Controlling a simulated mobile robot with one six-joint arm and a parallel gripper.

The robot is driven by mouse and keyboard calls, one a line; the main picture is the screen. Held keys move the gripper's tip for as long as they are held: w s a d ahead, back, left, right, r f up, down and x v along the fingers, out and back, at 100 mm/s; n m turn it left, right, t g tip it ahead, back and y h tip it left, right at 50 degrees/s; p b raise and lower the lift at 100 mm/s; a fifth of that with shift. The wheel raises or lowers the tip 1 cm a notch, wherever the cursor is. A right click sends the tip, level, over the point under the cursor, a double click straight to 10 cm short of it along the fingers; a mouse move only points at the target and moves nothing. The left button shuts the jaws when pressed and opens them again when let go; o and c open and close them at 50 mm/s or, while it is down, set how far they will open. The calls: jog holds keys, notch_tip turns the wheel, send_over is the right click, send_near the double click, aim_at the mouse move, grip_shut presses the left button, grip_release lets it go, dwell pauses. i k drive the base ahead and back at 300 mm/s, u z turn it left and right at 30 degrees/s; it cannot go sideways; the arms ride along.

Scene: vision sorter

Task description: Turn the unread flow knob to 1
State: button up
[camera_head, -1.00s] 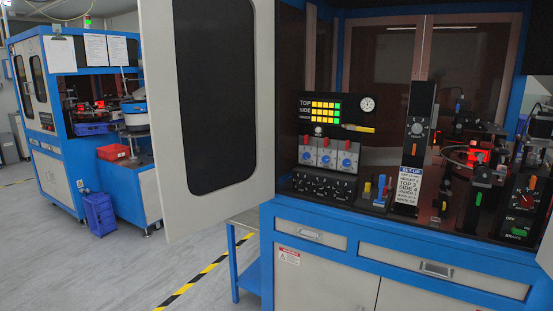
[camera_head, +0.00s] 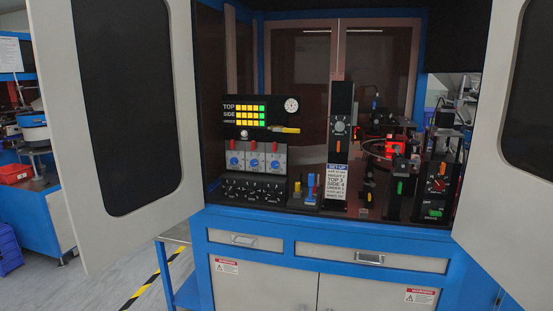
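No knob in the head view bears a label I can read as a flow knob. A grey knob (camera_head: 340,127) is on a tall black column, and a dial with a red pointer (camera_head: 437,184) is at the right. A white set-up card (camera_head: 337,181) has lines such as "TOP 3" and "SIDE 4"; its smaller lines are unclear. My gripper is not in view.
A display (camera_head: 245,113) with yellow and green cells stands above the knobs, beside a round gauge (camera_head: 291,104). Open cabinet doors stand at left (camera_head: 75,200) and right (camera_head: 490,200). The blue cabinet front edge (camera_head: 330,231) runs below the deck.

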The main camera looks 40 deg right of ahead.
aim_at(275, 164)
jog(key=z, duration=1.05)
jog(key=k, duration=0.95)
jog(key=i, duration=0.75)
